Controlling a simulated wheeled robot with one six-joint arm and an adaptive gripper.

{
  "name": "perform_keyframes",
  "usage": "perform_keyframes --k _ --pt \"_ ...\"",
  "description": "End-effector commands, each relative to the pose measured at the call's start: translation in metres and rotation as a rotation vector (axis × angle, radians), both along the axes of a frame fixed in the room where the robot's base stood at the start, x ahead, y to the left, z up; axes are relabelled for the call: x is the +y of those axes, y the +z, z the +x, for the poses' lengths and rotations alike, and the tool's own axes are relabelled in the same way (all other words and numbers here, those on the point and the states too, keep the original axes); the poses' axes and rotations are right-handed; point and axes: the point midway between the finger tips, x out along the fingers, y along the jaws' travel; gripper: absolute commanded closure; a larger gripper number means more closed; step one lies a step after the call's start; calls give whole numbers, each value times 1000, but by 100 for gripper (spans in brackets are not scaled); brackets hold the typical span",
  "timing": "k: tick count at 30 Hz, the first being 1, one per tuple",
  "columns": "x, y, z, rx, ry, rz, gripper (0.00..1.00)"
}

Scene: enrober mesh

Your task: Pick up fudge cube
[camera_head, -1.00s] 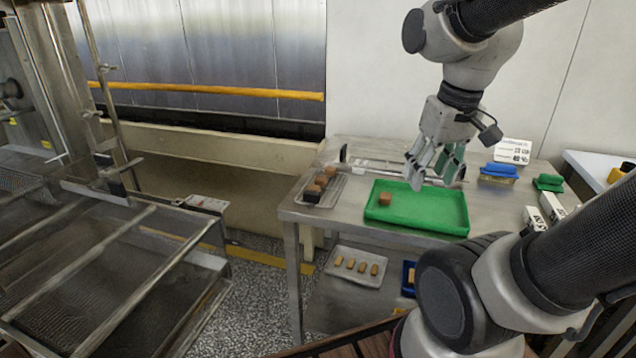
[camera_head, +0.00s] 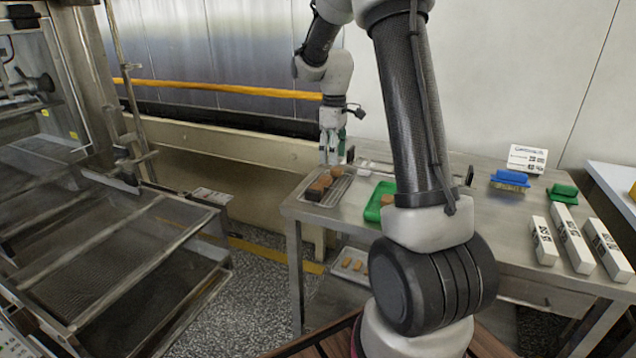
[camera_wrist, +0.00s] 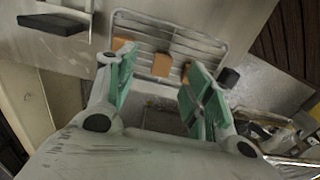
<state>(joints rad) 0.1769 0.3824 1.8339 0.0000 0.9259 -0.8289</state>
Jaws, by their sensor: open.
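Brown cubes, any of which may be the fudge cube, sit in a row on a small wire rack tray (camera_head: 344,187) at the left end of the steel table. A dark cube (camera_head: 315,193) stands at the near end of the row. Another brown cube (camera_head: 387,200) lies in the green tray (camera_head: 373,212), partly hidden by my arm. My gripper (camera_head: 332,158) is open and empty above the rack. In the wrist view, one brown cube (camera_wrist: 161,64) shows between the green-padded fingers, below them. A second cube (camera_wrist: 122,45) shows by the left finger, and the dark cube (camera_wrist: 229,77) beyond the right one.
A blue-handled brush (camera_head: 510,180), a green-handled item (camera_head: 563,192) and several white boxes (camera_head: 570,240) stand at the right of the table. A lower tray (camera_head: 355,265) holds more brown pieces. A mesh conveyor machine (camera_head: 110,240) stands at the left.

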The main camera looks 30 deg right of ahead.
Motion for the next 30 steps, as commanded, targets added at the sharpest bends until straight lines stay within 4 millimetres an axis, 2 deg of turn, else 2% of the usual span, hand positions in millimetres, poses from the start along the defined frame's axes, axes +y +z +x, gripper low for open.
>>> perform_keyframes --k 5,18,26,30 --pt "1 -14 -1 1 29 0 48" --pt "9 -74 -1 1 25 0 48" --pt "9 -77 0 -1 25 0 48" --pt "9 -77 0 -1 25 0 70"
